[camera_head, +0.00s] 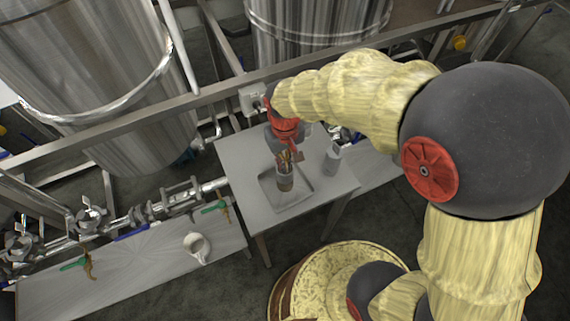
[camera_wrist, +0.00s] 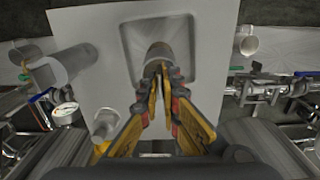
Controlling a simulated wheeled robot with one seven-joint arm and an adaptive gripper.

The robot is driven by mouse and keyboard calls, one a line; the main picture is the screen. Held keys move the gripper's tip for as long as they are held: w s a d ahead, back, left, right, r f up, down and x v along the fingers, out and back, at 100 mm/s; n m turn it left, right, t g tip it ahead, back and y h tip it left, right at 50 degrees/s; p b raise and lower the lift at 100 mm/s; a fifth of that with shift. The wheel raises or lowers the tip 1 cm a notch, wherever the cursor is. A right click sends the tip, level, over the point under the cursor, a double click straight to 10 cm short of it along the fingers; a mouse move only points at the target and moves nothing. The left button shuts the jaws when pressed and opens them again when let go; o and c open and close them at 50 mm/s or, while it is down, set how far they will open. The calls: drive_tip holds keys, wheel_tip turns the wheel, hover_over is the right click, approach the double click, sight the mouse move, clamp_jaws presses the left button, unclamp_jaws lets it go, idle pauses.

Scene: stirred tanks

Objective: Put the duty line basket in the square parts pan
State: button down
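The duty line basket appears to be the small grey cylinder with a brownish band (camera_head: 285,182); it also shows beyond my fingertips in the wrist view (camera_wrist: 159,50). The square parts pan (camera_head: 304,188) is a shallow grey tray on the small table, and it shows at the top of the wrist view (camera_wrist: 186,35). My gripper (camera_head: 285,160) points down over the pan, its orange fingers close together at the basket's upper rim (camera_wrist: 158,70). It looks shut on that rim. The basket is upright within the pan's outline; I cannot tell whether it touches the pan's floor.
A grey cylindrical container (camera_head: 333,159) stands on the table (camera_head: 236,152) right of the pan. A white mug (camera_head: 196,246) is on the lower bench at left. Pipes and valves (camera_head: 180,198) run behind that bench. Large steel tanks (camera_head: 90,80) stand behind a metal rail.

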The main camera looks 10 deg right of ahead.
drive_tip(key=shift+f, duration=0.7)
drive_tip(key=c, duration=2)
unclamp_jaws()
drive_tip(key=shift+c, duration=0.2)
wheel_tip(320, 180, up, 12)
drive_tip(key=p, duration=0.2)
drive_tip(key=s+d+r+m+t, duration=0.3)
drive_tip(key=s+d+r+t, duration=0.2)
drive_tip(key=s+d+r, duration=0.7)
wheel_tip(320, 180, up, 2)
drive_tip(key=shift+r+t, duration=0.2)
drive_tip(key=shift+t, duration=0.1)
